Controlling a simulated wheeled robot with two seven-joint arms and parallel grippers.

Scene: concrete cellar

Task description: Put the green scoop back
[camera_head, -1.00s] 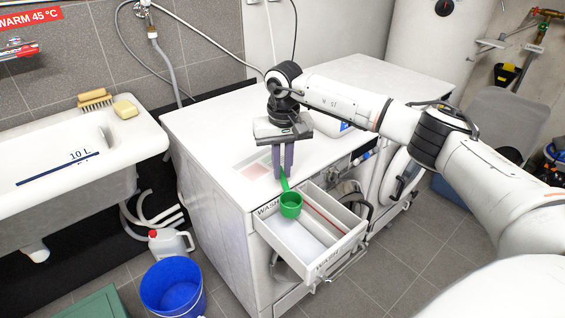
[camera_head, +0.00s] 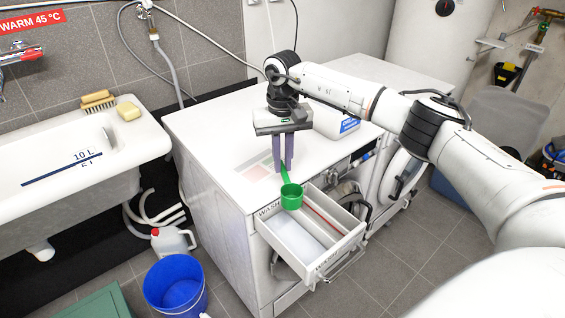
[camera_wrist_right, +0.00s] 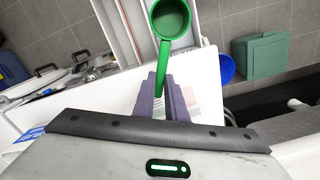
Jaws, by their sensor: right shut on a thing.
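The green scoop (camera_head: 291,196) is held by its handle in my right gripper (camera_head: 284,168), which is shut on it and points down. The scoop's cup hangs over the back of the open washing machine drawer (camera_head: 328,262), above its rim. In the right wrist view the scoop's cup (camera_wrist_right: 171,18) is at the top and its handle runs down between the fingers (camera_wrist_right: 163,98). The cup looks empty. The drawer is pulled out and has a whitish left compartment and a narrower right part with a red line. My left gripper is not in view.
The white machine top (camera_head: 215,140) carries a coloured label card (camera_head: 255,170) and a white bottle (camera_head: 340,124) behind my arm. A sink (camera_head: 75,165) stands at left. A blue bucket (camera_head: 176,287) and a white jug (camera_head: 172,242) stand on the floor.

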